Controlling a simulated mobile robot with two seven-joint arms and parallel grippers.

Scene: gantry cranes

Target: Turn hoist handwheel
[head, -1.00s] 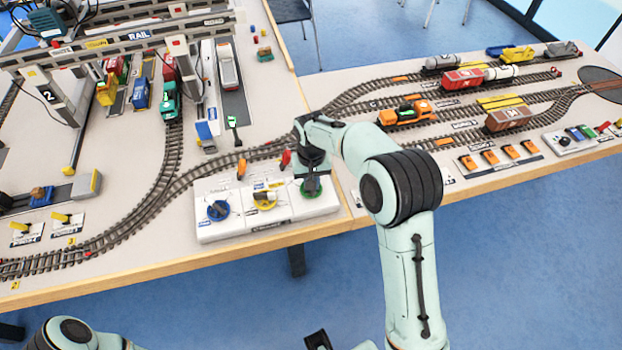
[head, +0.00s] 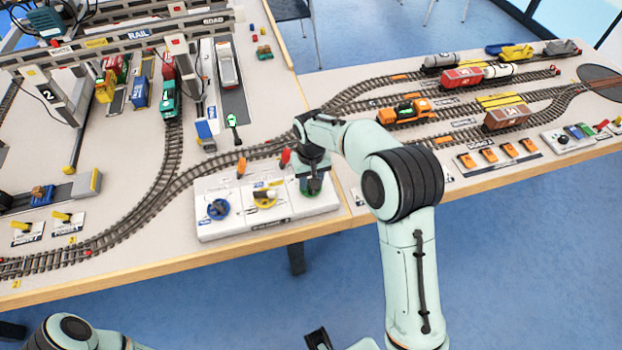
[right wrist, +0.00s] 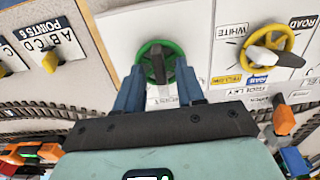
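A white control panel (head: 240,233) at the table's front edge carries a blue handwheel (head: 218,209), a yellow handwheel (head: 265,198) and a green handwheel (right wrist: 144,53). I cannot read which label says hoist. My right gripper (right wrist: 159,82) points down at the green handwheel, its two blue fingers apart at the rim's near side. The wheel's dark raised grip (right wrist: 157,64) shows between and beyond the fingertips; contact is not clear. In the head view my right gripper (head: 311,185) covers most of the green wheel.
The gantry crane (head: 130,45) stands at the back left. Wagons and an orange locomotive (head: 404,111) are on the right.

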